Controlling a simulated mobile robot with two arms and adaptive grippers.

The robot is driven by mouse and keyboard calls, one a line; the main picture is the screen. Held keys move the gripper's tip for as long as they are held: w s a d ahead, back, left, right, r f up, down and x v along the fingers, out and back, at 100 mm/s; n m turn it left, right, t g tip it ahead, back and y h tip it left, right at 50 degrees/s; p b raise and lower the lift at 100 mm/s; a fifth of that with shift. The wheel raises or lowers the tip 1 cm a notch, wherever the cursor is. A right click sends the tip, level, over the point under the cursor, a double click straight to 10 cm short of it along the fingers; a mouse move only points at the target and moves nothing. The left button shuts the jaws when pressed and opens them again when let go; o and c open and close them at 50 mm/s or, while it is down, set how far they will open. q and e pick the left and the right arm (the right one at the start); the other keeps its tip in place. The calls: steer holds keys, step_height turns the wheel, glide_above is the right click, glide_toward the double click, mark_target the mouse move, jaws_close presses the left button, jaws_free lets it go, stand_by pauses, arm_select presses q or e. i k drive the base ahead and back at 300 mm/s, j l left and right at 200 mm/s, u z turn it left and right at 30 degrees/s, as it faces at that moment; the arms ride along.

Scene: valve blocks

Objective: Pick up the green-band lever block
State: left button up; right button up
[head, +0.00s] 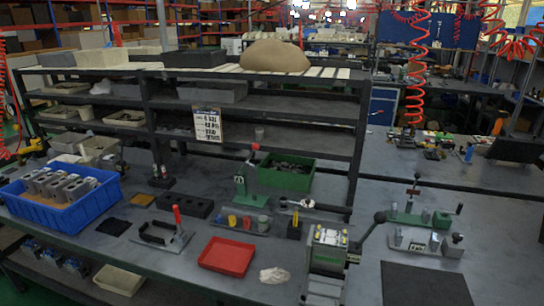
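No green-band lever block can be singled out for sure. A small dark block with short upright posts (161,180) stands on the bench behind the blue bin, with tiny coloured marks too small to read. A small black block with an upright stem and a yellowish patch (295,228) stands right of the tray of coloured cylinders. A green upright fixture with a red-knobbed lever (244,184) stands further back, and a green-based lever fixture (417,215) is on the right. Neither of my grippers is in view.
A blue bin of grey metal parts (62,217) is at left, a red tray (227,256) at front centre and a green crate (286,178) behind. A lever machine (328,250) stands at the front edge. A shelf rack (300,108) rises behind. A dark mat (425,285) lies bare.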

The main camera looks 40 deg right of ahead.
mark_target(328, 254)
steer(key=z, duration=1.65)
steer(key=i+l+u, duration=0.2)
steer(key=k+j, duration=0.05)
